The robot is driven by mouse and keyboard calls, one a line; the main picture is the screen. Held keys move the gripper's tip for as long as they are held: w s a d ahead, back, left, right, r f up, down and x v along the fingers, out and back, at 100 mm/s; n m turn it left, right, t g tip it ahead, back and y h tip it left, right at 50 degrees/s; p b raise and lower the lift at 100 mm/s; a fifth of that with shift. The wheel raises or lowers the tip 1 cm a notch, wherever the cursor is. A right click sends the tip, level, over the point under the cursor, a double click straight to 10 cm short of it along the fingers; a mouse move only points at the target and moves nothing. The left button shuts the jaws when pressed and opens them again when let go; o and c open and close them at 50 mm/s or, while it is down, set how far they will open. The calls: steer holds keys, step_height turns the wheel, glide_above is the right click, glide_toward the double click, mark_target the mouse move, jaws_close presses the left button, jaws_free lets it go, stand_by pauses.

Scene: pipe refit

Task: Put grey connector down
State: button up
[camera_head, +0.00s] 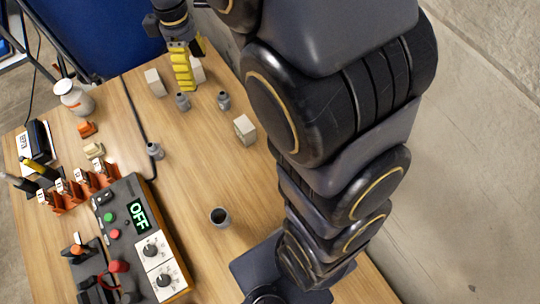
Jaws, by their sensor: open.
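My gripper (187,82) is at the top of the view, pointing down, with yellow ribbed fingers; the near finger hides much of the far one. It is open. A small grey connector (182,101) stands on the wooden table (190,165) just below the fingertips in the picture; I cannot tell whether they touch it. A second grey connector (224,100) stands to its right. A third grey connector (155,151) is near the black cable. A wider dark grey round piece (220,217), open at the top, stands nearer the front.
Pale blocks stand left (155,82), behind (198,72) and right (245,130) of the connectors. A control box reading OFF (138,214), orange clips (78,188) and a white jar (74,98) occupy the left side. The table's middle is mostly clear.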

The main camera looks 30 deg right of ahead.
steer(key=s+r+m, duration=0.2)
steer(key=s+m, duration=0.9)
steer(key=s, duration=1.1)
steer(key=shift+s+d+r+g, duration=0.3)
steer(key=shift+s+d+r, duration=0.05)
steer(key=shift+d, duration=0.1)
steer(key=shift+a+f, duration=0.1)
steer(key=shift+f, duration=0.05)
steer(key=o, duration=0.6)
steer(key=shift+o, duration=0.4)
steer(key=w+d+r, duration=0.1)
steer(key=w, duration=1.6)
steer(key=shift+w+d+r, duration=0.2)
steer(key=shift+d+r, duration=0.05)
steer(key=shift+d, duration=0.15)
steer(key=w+d+f+t, duration=0.1)
steer(key=w+d+f, duration=0.1)
steer(key=w, duration=0.6)
steer(key=w+d+f+t, duration=0.1)
steer(key=w+d+f, duration=0.15)
steer(key=w, duration=0.55)
step_height(320, 180, down, 10)
